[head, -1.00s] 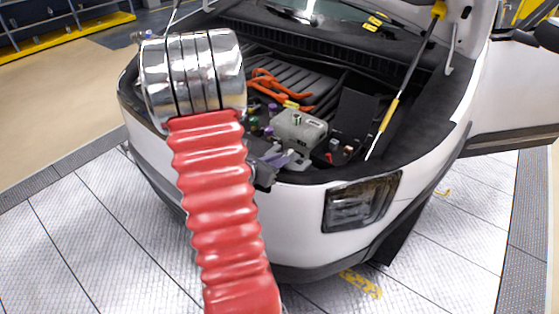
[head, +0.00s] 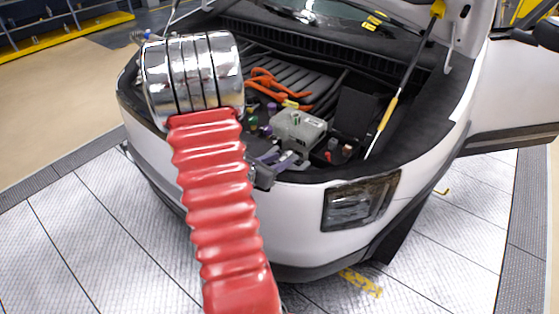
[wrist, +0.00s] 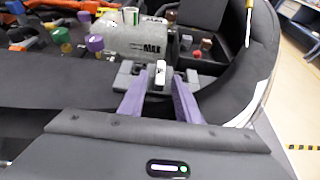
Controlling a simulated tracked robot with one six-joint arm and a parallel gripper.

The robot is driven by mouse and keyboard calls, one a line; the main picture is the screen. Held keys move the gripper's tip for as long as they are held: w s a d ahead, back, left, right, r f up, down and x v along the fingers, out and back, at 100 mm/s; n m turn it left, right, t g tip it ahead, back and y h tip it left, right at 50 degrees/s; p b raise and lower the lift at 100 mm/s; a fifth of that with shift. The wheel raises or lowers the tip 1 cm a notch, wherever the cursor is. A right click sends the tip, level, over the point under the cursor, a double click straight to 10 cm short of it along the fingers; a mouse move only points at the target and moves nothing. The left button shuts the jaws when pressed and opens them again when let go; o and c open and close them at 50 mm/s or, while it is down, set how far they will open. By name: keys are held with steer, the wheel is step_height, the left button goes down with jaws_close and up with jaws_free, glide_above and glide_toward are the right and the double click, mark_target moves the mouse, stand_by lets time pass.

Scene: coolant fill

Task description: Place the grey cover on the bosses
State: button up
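My gripper (wrist: 159,78) is over the front of the open car bay, with purple fingers and grey fingertips. The fingers look spread apart, and a narrow whitish upright piece (wrist: 160,74) shows between the tips. Whether they touch it is unclear. My gripper also shows small in the head view (head: 284,162), partly behind my red arm. A light grey box (wrist: 140,35) marked "MAX" stands just beyond the fingertips, and it also shows in the head view (head: 298,130). I cannot make out the grey cover or the bosses with certainty.
Coloured caps, including a purple one (wrist: 95,43), stand left of the grey box. Orange cables (head: 268,82) lie behind it. A black box (head: 358,112) stands to the right. A hood strut (head: 405,80) rises at the right side. The bay's front rim (wrist: 50,95) runs below the gripper.

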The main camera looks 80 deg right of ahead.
steer(key=shift+r, duration=0.15)
steer(key=v, duration=1.2)
stand_by(0.7)
steer(key=shift+w, duration=0.1)
steer(key=shift+w+a+r, duration=0.1)
steer(key=shift+r, duration=0.1)
steer(key=w+a+r+m+t+y, duration=0.3)
steer(key=w+a+r+m+y, duration=0.1)
steer(key=a, duration=1)
steer(key=w+a+r+m+t+y, duration=0.4)
steer(key=a+r+m, duration=0.1)
steer(key=a, duration=1)
steer(key=w+a+r+m+t+y, duration=0.4)
steer(key=w+a, duration=0.1)
steer(key=a, duration=0.9)
steer(key=shift+a+r+y, duration=0.3)
